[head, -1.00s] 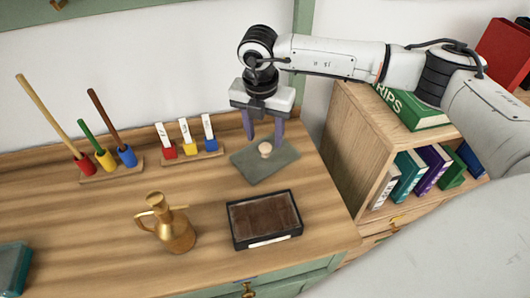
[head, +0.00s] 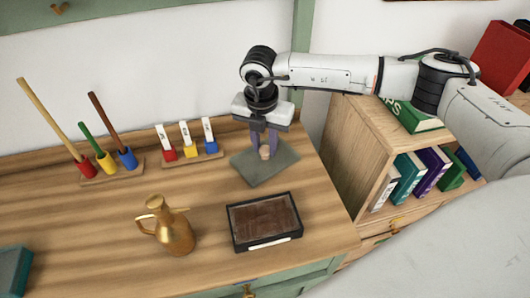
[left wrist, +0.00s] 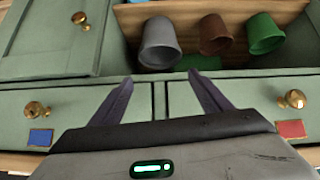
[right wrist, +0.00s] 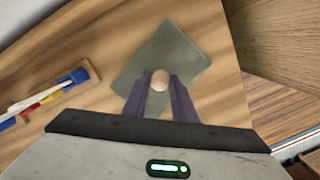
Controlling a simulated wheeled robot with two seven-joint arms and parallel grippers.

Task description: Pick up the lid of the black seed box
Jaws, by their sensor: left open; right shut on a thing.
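The black seed box (head: 233,236) stands on the wooden table with brown contents showing inside its black rim. Behind it a flat grey-green lid (head: 252,174) with a round pale knob (head: 265,153) lies on the table; the lid also shows in the right wrist view (right wrist: 185,55), with its knob (right wrist: 161,80). My right gripper (head: 265,150) points down over the lid and is shut on the knob, its purple fingers on either side of it. My left gripper (left wrist: 165,95) is open and empty in front of green drawers.
A brass jug (head: 175,232) stands left of the box. Holders with coloured tools (head: 105,165) and white labels (head: 188,150) stand at the back. A wooden bookshelf (head: 350,140) is close on the right. A teal box (head: 14,270) is at the left edge.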

